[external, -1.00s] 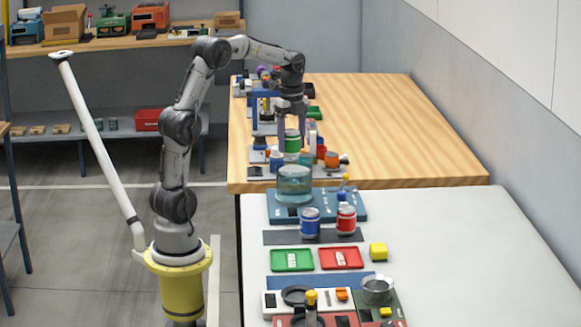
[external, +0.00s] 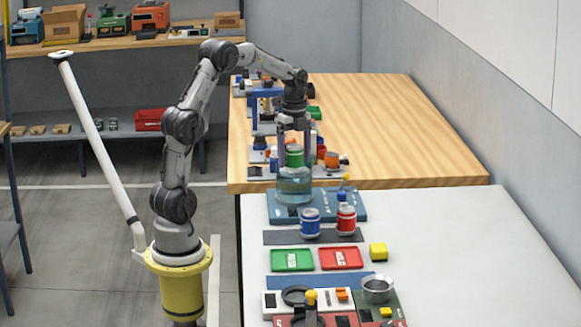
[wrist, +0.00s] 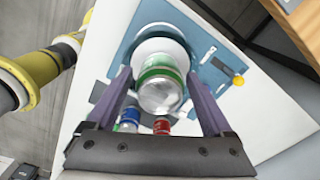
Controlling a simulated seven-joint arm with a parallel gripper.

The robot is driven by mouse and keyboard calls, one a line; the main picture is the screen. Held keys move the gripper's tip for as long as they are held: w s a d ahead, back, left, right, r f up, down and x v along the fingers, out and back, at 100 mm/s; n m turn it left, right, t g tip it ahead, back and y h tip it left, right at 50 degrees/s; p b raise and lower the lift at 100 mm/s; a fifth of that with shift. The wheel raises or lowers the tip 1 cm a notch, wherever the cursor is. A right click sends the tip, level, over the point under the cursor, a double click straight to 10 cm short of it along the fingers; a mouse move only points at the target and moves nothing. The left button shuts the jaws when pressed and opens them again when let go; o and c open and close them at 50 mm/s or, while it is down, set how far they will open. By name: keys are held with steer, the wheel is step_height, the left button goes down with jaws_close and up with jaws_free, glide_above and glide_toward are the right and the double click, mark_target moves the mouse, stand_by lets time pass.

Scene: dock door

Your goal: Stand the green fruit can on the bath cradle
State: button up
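The green fruit can (external: 294,157) is upright between the two fingers of my gripper (external: 295,152). In the wrist view the can (wrist: 158,68) shows its green band and silvery lid, with a finger of my gripper (wrist: 160,78) on each side. The can moves with my gripper, which looks shut on it. Below it is the clear round bath (external: 293,188) on its blue base (external: 340,206). The can's lower end is at the bath's top; I cannot tell whether it touches or is inside. A pale ring of the bath (wrist: 150,47) shows behind the can in the wrist view.
A blue can (external: 310,222) and a red can (external: 346,218) stand on a dark strip in front of the bath. Green (external: 291,260) and red (external: 341,258) trays lie nearer. Several small items crowd the wooden table behind. The white table's right side is clear.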

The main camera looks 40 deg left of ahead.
mark_target(294, 146)
steer(key=shift+o, duration=0.2)
step_height(294, 146, up, 12)
steer(key=shift+r, duration=0.25)
stand_by(0.4)
steer(key=s+r+n+t, duration=0.2)
steer(key=s+n+t, duration=0.1)
steer(key=s+n, duration=1)
steer(key=s+f+n+t, duration=0.1)
steer(key=s+f+n, duration=0.2)
steer(key=s, duration=0.4)
steer(key=s+f+n+t, duration=0.1)
steer(key=s+f+n, duration=0.3)
steer(key=s+n, duration=0.1)
steer(key=shift+s+a+n+t, duration=0.3)
steer(key=shift+s+a, duration=0.05)
steer(key=shift+s, duration=0.5)
